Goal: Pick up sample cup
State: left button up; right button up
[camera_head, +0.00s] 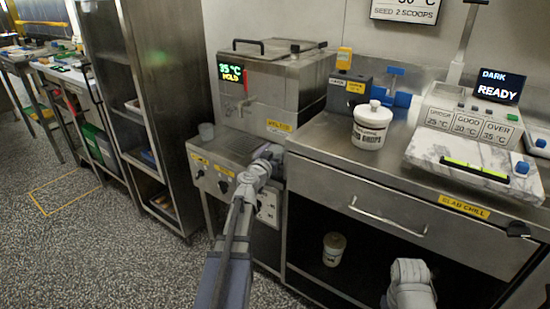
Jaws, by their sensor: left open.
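The melter (268,85) with its tap stands behind the ledge. To the right, a white tub (371,126) stands on the steel counter, beside a marble slab (470,160). A tall rack (150,90) is left of the cup. Another tub (334,248) sits on the lower shelf.

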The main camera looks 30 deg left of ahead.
pick_arm(q)
jog(key=shift+w, duration=0.1)
jog(key=shift+c, duration=0.4)
jog(key=c, duration=1.2)
jog(key=shift+r, duration=0.1)
jog(key=shift+c, duration=0.2)
notch_tip(320, 180, up, 10)
jog(key=p, duration=1)
notch_tip(320, 180, up, 24)
jog(key=p, duration=2.4)
